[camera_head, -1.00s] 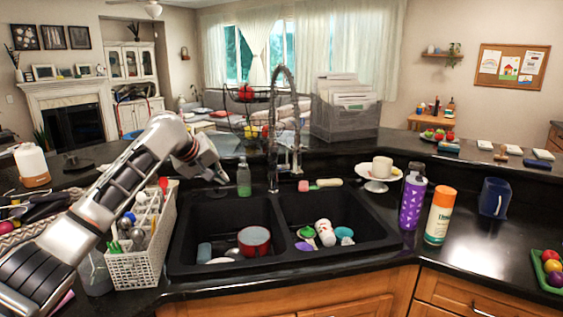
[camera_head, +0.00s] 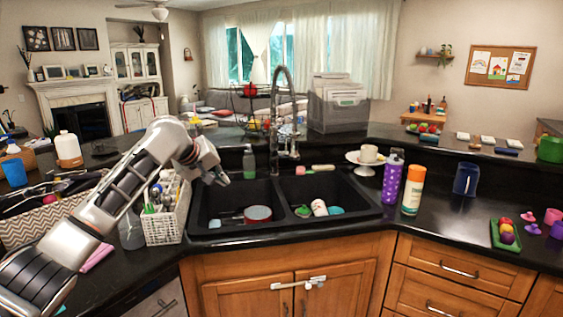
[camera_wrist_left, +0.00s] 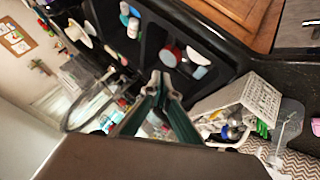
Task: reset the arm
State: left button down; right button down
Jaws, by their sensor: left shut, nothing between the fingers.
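My left arm comes in from the left in the head view, and its gripper (camera_head: 221,180) hangs shut and empty. My right arm and gripper are not in view.
The tall faucet (camera_head: 275,120) rises behind the sink. The white basket (camera_head: 165,225) stands left of it.

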pick_arm(q)
jog(key=s+d+f+m, duration=0.1)
jog(key=s+f, duration=0.4)
jog(key=f, duration=0.7)
jog(key=s+d+f+m+h, duration=0.15)
jog(key=s+f, duration=0.35)
jog(key=f, duration=0.7)
jog(key=s+d+f+m, duration=0.15)
jog(key=s+f, duration=0.25)
jog(key=f, duration=0.7)
jog(key=s+a+f+m+t+y, duration=0.1)
jog(key=s+a+f, duration=0.1)
jog(key=s+f, duration=0.5)
jog(key=s+a+f+m, duration=0.1)
jog(key=s+f, duration=0.3)
jog(key=s, duration=0.6)
jog(key=s+a+f+m+y, duration=0.1)
jog(key=s+a, duration=0.2)
jog(key=s, duration=0.5)
jog(key=s+a+f+m+y, duration=0.1)
jog(key=s+a+f, duration=0.1)
jog(key=s, duration=0.7)
jog(key=shift+a+t, duration=0.3)
jog(key=shift+a, duration=0.25)
